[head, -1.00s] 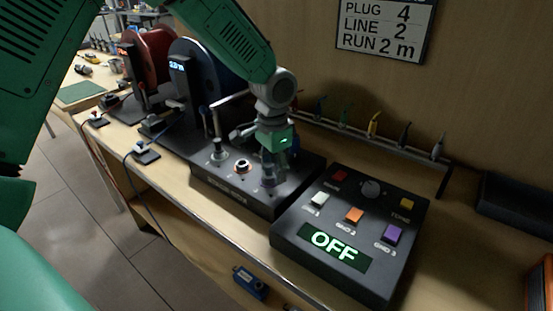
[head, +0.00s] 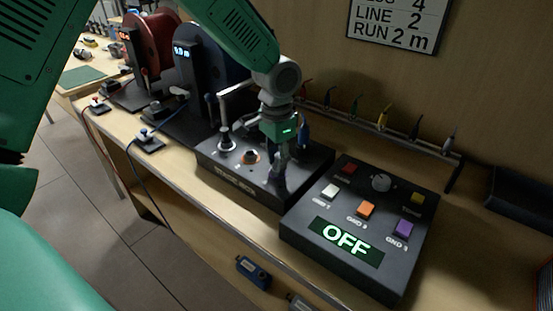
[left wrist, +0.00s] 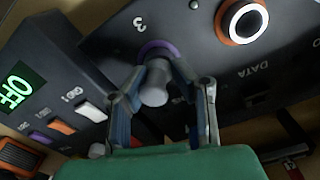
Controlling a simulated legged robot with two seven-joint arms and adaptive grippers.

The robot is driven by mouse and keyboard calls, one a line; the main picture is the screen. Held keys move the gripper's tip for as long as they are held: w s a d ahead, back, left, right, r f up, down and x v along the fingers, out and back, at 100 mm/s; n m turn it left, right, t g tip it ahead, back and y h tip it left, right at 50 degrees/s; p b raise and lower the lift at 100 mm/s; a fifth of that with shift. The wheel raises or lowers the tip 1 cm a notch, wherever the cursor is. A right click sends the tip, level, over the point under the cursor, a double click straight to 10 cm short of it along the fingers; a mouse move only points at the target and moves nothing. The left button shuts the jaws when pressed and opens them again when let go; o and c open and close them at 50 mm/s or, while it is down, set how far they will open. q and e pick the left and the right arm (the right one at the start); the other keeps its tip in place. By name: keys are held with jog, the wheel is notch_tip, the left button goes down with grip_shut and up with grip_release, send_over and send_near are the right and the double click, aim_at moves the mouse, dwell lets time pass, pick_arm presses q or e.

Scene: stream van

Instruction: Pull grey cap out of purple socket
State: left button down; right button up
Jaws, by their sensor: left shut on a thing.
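The grey cap (left wrist: 154,84) is a short cylinder in the left wrist view, between the fingers of my left gripper (left wrist: 156,88). It is lined up with the purple socket (left wrist: 158,47), a purple ring by the number 3 on the dark socket box (left wrist: 199,52). I cannot tell how deep the cap sits in the ring. In the head view my left gripper (head: 280,172) points down at the right part of the socket box (head: 236,183); its fingers hide the cap and the purple socket. My right gripper is not seen.
An orange-ringed socket (left wrist: 242,21) lies close to the gripper. A control box (head: 360,222) with coloured buttons and an OFF display stands right of the socket box. Behind are cable reels (head: 153,45) and a rack (head: 385,131) of coloured leads. The bench's front edge is near.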

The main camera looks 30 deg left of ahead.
pick_arm(q)
jog(key=shift+d+r+p, duration=0.15)
jog(key=shift+r+p, duration=0.25)
jog(key=shift+p, duration=0.05)
jog(key=shift+a+r+p, duration=0.25)
jog(key=shift+r+p, duration=0.2)
jog(key=shift+p, duration=0.05)
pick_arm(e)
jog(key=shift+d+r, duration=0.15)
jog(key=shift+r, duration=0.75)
pick_arm(q)
jog(key=shift+d+r+p, duration=0.1)
jog(key=shift+r+p, duration=0.25)
jog(key=shift+r, duration=0.05)
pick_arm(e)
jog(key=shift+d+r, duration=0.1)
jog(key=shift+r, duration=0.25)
pick_arm(q)
jog(key=shift+r+p, duration=1.5)
jog(key=shift+p, duration=0.45)
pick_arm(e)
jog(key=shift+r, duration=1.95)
